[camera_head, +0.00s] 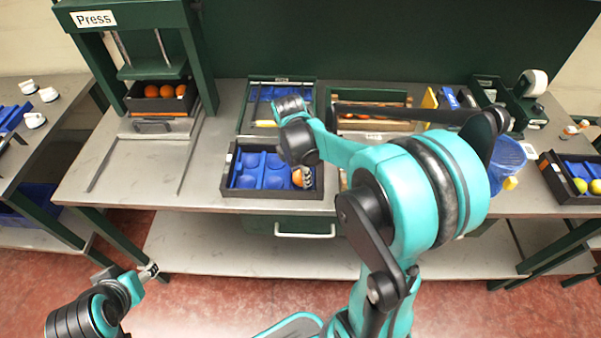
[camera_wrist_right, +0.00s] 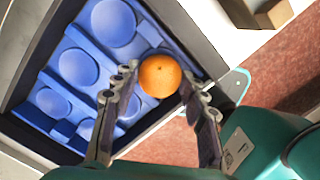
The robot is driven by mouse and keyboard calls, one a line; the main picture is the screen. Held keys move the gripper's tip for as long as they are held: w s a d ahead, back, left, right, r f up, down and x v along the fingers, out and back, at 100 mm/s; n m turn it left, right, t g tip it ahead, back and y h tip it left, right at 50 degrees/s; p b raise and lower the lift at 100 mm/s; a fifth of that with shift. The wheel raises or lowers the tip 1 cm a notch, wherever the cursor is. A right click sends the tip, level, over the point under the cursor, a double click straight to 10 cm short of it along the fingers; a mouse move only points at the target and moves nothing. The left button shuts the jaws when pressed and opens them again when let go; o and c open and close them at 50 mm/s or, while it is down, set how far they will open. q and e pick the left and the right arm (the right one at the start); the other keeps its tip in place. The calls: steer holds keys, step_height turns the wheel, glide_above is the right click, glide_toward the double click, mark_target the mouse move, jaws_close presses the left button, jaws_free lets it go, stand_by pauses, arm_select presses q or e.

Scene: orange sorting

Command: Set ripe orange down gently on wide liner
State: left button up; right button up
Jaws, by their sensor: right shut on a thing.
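My right gripper (camera_wrist_right: 158,92) is shut on a ripe orange (camera_wrist_right: 160,76), which sits between its two fingers. The orange also shows in the head view (camera_head: 297,178), partly hidden by the gripper. It is at the right part of a black tray (camera_head: 272,193) with a blue liner (camera_head: 249,170) of round hollows. In the wrist view, several hollows of the liner (camera_wrist_right: 78,67) show empty. I cannot tell whether the orange touches the liner. My left gripper (camera_head: 150,271) is low at the left, away from the table; its jaws are too small to read.
A green press (camera_head: 135,50) with a box of oranges (camera_head: 165,91) stands at the left. A green-edged tray (camera_head: 277,79) lies behind the black tray, with a wooden-sided crate (camera_head: 372,97) beside it. A black tray (camera_head: 565,188) with yellow-green fruit is far right.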

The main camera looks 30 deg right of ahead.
steer(key=shift+f+b, duration=0.45)
steer(key=shift+f, duration=0.15)
stand_by(0.4)
steer(key=o, duration=1.2)
steer(key=shift+o, duration=0.2)
steer(key=shift+r, duration=0.1)
steer(key=shift+r+p, duration=3.25)
steer(key=shift+r, duration=0.7)
